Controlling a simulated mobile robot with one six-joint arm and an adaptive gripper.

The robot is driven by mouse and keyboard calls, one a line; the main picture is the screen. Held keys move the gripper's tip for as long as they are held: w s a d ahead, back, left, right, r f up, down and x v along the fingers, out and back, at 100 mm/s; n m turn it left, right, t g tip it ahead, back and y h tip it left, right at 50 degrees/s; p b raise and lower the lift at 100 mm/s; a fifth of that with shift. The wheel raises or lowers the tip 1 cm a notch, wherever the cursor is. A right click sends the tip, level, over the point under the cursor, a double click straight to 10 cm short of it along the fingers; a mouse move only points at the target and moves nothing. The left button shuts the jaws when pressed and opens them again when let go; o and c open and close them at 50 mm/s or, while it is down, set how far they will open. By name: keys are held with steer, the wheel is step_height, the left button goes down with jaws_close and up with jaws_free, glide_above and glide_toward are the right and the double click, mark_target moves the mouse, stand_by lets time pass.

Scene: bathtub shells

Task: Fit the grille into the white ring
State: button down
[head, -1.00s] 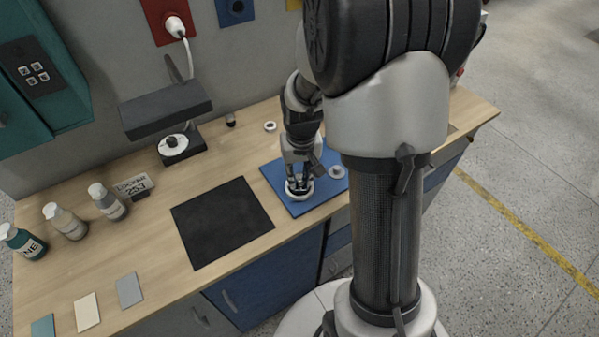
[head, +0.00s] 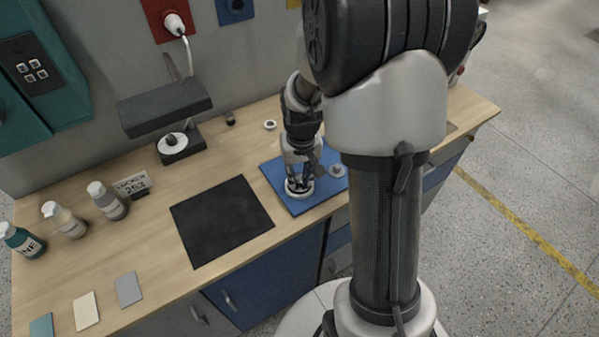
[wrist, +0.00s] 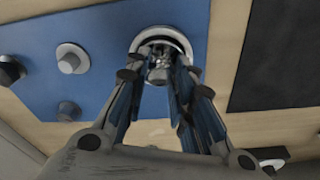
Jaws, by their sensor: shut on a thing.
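The white ring (head: 300,194) lies on the blue mat (head: 282,181); it also shows in the wrist view (wrist: 178,37). My gripper (head: 298,186) points down over the ring's opening, its fingertips at or just above the ring. In the wrist view, my gripper (wrist: 160,75) is shut on a small metallic piece, which looks like the grille (wrist: 159,70). The grille overlaps the ring's opening in that view. The fingers hide part of it, and I cannot tell whether it sits inside the ring or just above it.
A grey round flanged part (head: 337,171) sits on the mat close to the right of my gripper. A black mat (head: 222,222) lies to the left. Several bottles (head: 107,201) stand farther left, and a lamp-like stand (head: 180,143) is at the back.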

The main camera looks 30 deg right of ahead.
mark_target(301, 187)
steer(key=shift+f+b, duration=0.4)
steer(key=shift+f, duration=0.15)
steer(key=c, duration=1.3)
jaws_free()
step_height(301, 187, up, 12)
steer(key=s, duration=0.1)
steer(key=shift+s+a, duration=0.2)
steer(key=shift+a, duration=0.05)
